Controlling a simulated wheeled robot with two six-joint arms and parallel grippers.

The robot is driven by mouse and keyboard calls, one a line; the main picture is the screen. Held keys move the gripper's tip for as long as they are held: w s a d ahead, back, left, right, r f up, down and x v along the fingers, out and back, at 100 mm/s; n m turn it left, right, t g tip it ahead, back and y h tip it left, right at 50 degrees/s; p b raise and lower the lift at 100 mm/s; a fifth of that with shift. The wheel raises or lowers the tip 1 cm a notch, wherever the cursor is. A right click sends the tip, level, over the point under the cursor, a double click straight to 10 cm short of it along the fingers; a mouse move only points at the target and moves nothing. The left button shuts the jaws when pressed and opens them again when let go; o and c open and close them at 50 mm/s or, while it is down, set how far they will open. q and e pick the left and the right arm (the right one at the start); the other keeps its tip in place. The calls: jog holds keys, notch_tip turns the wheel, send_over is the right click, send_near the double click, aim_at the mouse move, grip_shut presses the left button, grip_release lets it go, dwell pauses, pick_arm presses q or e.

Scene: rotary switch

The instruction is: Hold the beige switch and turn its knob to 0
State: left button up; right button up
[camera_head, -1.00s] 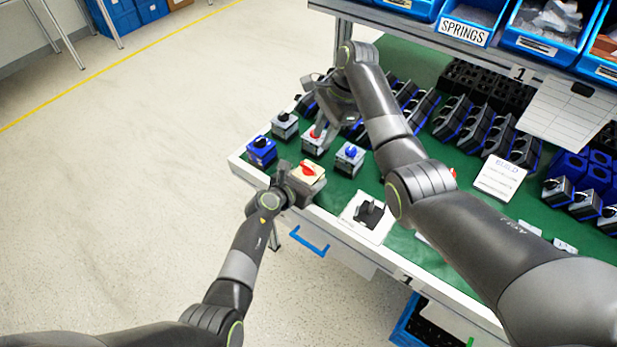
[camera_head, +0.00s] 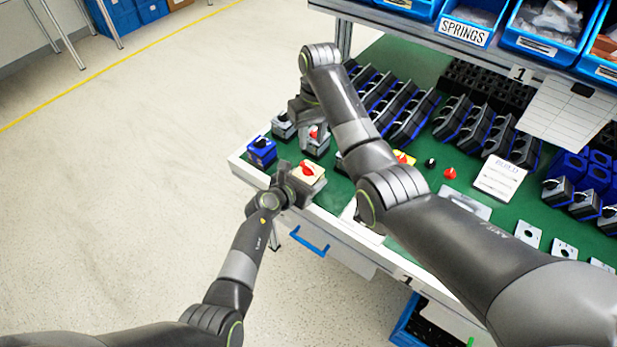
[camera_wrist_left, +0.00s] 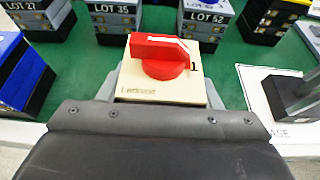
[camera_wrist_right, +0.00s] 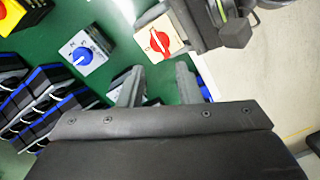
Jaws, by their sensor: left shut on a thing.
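The beige switch (camera_head: 312,180) has a red knob (camera_head: 307,168) and sits at the front left edge of the green worktop. My left gripper (camera_head: 291,186) is shut on its sides. In the left wrist view the switch's beige face (camera_wrist_left: 150,92) lies between the fingers; the red knob (camera_wrist_left: 160,55) has its handle roughly crosswise, with a "1" printed to its right. My right gripper (camera_head: 308,128) is over the switches behind the beige one. In the right wrist view its fingers (camera_wrist_right: 159,86) are apart and empty, with the beige switch (camera_wrist_right: 172,40) beyond them.
A blue switch (camera_head: 261,151) and grey switches (camera_head: 283,126) stand close behind and left of the beige one. A grey switch with a blue knob (camera_wrist_right: 82,55) shows in the right wrist view. Rows of dark switches fill the back of the worktop.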

aim_at(309, 166)
jog(key=shift+s+a+f+n+h, duration=0.15)
jog(key=shift+f+n, duration=0.8)
jog(key=shift+f, duration=0.5)
jog(key=shift+w+a+f+n+h, duration=0.1)
jog(key=shift+f+n, duration=0.8)
jog(key=shift+f, duration=0.6)
jog(key=shift+s+a+f+n+h, duration=0.15)
jog(key=shift+f+n, duration=0.8)
jog(key=shift+f, duration=0.5)
grip_shut()
